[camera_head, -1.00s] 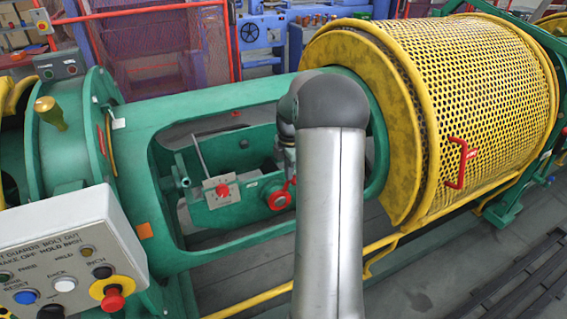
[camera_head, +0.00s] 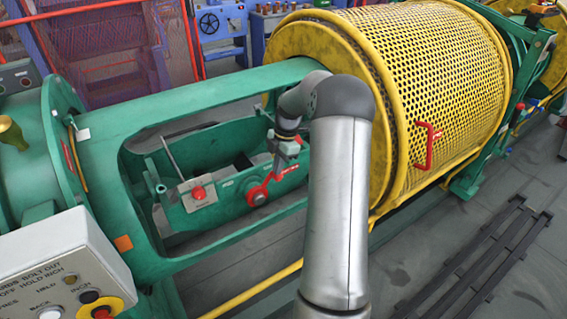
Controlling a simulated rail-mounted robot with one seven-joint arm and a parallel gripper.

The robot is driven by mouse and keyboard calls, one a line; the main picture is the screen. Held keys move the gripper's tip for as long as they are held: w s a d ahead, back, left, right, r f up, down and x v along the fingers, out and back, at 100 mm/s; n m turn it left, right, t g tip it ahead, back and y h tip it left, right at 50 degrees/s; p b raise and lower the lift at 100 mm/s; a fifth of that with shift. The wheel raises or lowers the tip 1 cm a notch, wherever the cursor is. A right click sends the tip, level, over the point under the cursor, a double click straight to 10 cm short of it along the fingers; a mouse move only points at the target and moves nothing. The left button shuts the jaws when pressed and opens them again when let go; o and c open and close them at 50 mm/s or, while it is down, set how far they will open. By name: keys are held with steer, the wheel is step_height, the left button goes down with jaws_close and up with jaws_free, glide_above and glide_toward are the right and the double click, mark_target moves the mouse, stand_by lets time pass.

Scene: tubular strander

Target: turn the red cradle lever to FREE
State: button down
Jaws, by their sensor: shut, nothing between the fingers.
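The red cradle lever (camera_head: 263,186) sits on the near side wall of the green cradle (camera_head: 210,212), inside the window of the green tube. Its round red hub is low, and its arm slants up and right from the hub toward my gripper (camera_head: 278,170). My gripper points down at the lever's upper end, close to it or touching; I cannot tell which. The fingers are small and partly lost against the red, and appear shut with nothing held. A small red marking lies right of the lever, too small to read.
A red button on a grey plate (camera_head: 199,194) and a thin grey rod stand left of the lever. The tube's green rim surrounds the opening. A yellow perforated guard (camera_head: 440,90) with a red handle (camera_head: 428,146) is at right. A control box (camera_head: 60,270) is at lower left.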

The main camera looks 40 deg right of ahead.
steer(key=shift+a, duration=0.2)
steer(key=shift+w, duration=0.1)
